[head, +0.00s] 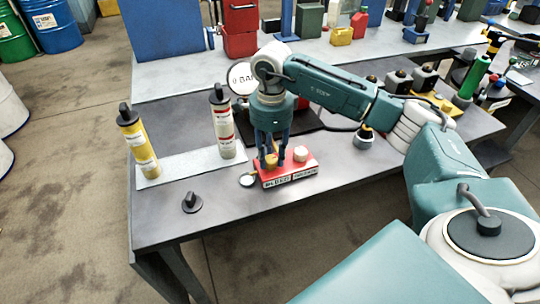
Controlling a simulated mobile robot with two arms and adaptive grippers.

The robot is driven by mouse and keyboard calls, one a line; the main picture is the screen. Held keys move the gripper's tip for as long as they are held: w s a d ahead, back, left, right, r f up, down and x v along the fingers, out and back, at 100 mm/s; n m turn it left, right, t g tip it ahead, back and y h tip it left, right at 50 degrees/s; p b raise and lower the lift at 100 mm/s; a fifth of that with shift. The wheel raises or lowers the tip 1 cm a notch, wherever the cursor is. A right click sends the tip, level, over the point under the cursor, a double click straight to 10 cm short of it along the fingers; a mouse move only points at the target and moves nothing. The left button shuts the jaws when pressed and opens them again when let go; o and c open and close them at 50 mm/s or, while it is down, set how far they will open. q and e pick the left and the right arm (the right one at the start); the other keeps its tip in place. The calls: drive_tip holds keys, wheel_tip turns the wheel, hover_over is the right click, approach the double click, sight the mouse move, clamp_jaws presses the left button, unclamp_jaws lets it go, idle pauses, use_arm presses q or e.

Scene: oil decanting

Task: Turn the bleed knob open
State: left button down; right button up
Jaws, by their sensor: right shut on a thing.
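A red block (304,169) with a lettered front plate sits near the front edge of the grey workbench. My right gripper (271,158) points down over its left part, with its fingers shut on a small yellowish knob (271,161). The fingers partly hide this knob, so its turn angle cannot be read. A pale round cap (300,153) stands on the block's right part, apart from the fingers. My left gripper is not in view.
A yellow cylinder (139,145) and a white cylinder (223,130) stand on a pale mat (180,172) to the left. A black knob-like piece (191,203) lies at the front left. A small round dial (248,180) sits beside the block. Bare bench lies front centre.

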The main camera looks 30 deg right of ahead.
sight(274, 158)
drive_tip(key=shift+d+r, duration=0.15)
drive_tip(key=shift+d, duration=0.2)
drive_tip(key=o, duration=1.1)
drive_tip(key=shift+o, duration=0.3)
drive_tip(key=shift+s, duration=0.15)
drive_tip(key=shift+a+r, duration=0.1)
drive_tip(key=shift+r, duration=0.15)
wheel_tip(274, 158, up, 11)
drive_tip(key=shift+d+r, duration=0.2)
